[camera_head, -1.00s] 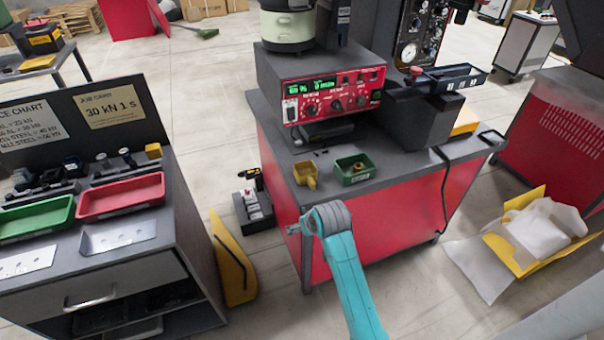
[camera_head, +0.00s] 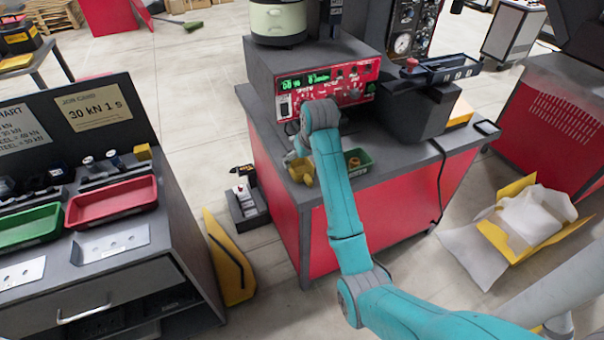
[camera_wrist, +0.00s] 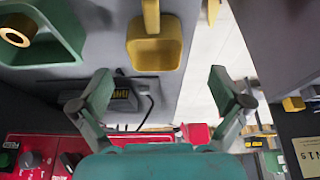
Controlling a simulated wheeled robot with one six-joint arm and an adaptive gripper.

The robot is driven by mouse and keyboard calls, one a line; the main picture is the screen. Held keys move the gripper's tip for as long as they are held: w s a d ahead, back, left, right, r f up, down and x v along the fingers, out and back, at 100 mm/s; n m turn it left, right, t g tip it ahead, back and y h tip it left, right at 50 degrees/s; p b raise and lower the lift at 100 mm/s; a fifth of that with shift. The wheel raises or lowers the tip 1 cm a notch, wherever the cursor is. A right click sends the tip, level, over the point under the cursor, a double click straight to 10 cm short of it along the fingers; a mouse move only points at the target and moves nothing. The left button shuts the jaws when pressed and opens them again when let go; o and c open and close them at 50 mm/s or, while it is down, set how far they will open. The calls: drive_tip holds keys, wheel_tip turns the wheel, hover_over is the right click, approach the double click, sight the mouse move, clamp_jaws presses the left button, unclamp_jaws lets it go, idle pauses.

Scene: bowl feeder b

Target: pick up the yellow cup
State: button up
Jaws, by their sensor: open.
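The yellow cup (camera_head: 302,172) stands on the dark grey top of the red bench, near its left edge. In the wrist view the cup (camera_wrist: 155,55) looks like a square open scoop with a handle running to the top of the picture. My gripper (camera_wrist: 160,84) is open and empty, its two fingers spread apart. The cup lies beyond the fingertips, roughly in line with the gap and apart from them. In the head view my arm hides most of the gripper and part of the bench top.
A green bin (camera_head: 360,160) with a brass-coloured ring sits right of the cup; it also shows in the wrist view (camera_wrist: 70,45). The feeder's red control panel (camera_head: 325,88) stands behind. A workbench with a red tray (camera_head: 112,202) is at left, across a floor gap.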

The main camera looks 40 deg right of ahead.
sight(303, 170)
drive_tip(key=x, duration=0.5)
drive_tip(key=shift+s+d+f, duration=0.2)
drive_tip(key=shift+s+d, duration=0.1)
drive_tip(key=shift+w+f, duration=0.3)
drive_tip(key=shift+f, duration=0.35)
